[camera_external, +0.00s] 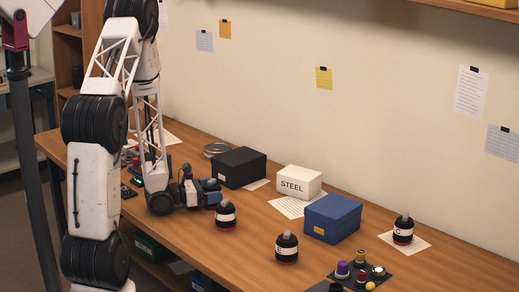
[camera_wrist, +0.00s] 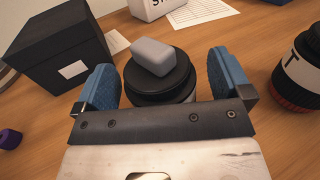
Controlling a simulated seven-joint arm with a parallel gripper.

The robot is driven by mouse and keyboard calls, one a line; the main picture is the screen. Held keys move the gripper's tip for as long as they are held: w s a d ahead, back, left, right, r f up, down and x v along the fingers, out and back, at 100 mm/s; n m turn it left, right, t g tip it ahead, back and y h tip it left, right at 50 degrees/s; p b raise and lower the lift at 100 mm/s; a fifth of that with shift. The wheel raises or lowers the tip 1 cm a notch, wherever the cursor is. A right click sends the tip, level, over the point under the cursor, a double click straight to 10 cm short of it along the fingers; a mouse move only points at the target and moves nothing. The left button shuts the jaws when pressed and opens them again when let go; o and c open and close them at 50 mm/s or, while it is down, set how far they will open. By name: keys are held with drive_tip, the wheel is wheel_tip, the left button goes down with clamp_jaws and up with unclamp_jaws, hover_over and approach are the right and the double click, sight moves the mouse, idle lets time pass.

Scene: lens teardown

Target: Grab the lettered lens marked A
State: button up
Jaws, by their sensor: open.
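Three black lenses with white label bands and grey tops stand upright on the wooden table in the external view: a near-left one (camera_external: 226,217), a middle one (camera_external: 287,249) and a right one (camera_external: 403,232). Their letters are too small to read there. My gripper (camera_external: 210,190) is open beside the near-left lens. In the wrist view its blue fingers (camera_wrist: 162,75) flank a black lens (camera_wrist: 158,80) with a grey block-shaped top, with no grip visible. That lens's label is hidden. Another lens (camera_wrist: 299,75) at the right edge shows a partly cut-off letter, resembling T.
A black box (camera_external: 239,167) stands close behind my gripper, also at left in the wrist view (camera_wrist: 55,50). A white STEEL box (camera_external: 299,181) and a blue box (camera_external: 332,218) stand further right. A dark tray (camera_external: 375,278) holds small coloured parts at the front.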

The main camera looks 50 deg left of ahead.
sight(208, 182)
drive_tip(key=c, duration=1.3)
drive_tip(key=shift+c, duration=0.3)
drive_tip(key=shift+r, duration=0.25)
drive_tip(key=shift+r, duration=1.4)
drive_tip(key=s+d+r, duration=0.1)
drive_tip(key=s+d, duration=0.1)
drive_tip(key=s, duration=0.5)
drive_tip(key=s+d, duration=0.3)
drive_tip(key=s, duration=0.5)
drive_tip(key=shift+d+r, duration=0.35)
drive_tip(key=shift+r, duration=0.05)
